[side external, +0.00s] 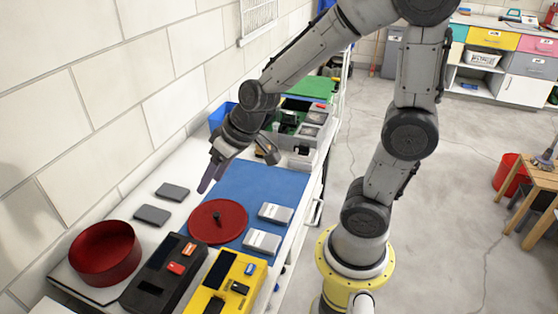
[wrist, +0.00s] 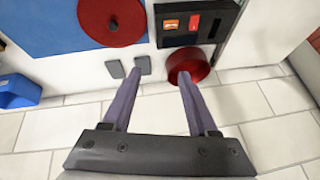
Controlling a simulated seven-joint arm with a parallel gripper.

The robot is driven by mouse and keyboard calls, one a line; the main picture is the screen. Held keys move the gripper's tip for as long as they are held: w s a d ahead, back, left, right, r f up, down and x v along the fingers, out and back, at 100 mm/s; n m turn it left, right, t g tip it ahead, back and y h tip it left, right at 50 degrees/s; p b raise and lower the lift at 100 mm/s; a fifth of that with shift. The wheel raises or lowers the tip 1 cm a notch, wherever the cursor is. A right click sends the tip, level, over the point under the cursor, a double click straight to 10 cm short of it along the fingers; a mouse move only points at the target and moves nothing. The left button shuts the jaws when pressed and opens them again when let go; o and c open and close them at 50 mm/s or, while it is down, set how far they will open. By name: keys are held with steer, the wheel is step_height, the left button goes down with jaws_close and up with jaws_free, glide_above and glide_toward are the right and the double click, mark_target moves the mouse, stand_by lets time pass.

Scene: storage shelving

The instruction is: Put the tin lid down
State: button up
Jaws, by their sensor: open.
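The round red tin lid (side external: 218,221) with a dark knob lies flat, mostly on the blue mat (side external: 262,186), near its front left corner. It also shows at the top of the wrist view (wrist: 110,20). The open red tin (side external: 105,253) stands at the near left end of the white surface; in the wrist view the tin (wrist: 189,65) is just beyond the right fingertip. My gripper (side external: 207,178) is above the surface, behind and apart from the lid. Its two purple fingers (wrist: 157,82) are spread with nothing between them.
Two grey blocks (side external: 173,191) lie left of the mat. A black case (side external: 160,274) and a yellow case (side external: 226,285) sit in front of the lid. Two white-grey boxes (side external: 275,213) lie on the mat. The block wall runs along the left.

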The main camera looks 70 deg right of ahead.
steer(key=s+r, duration=0.4)
steer(key=s, duration=0.4)
steer(key=s+d+r+n+h, duration=0.1)
steer(key=s+r, duration=0.3)
steer(key=s, duration=0.3)
steer(key=shift+s+n, duration=0.3)
steer(key=shift+s, duration=0.1)
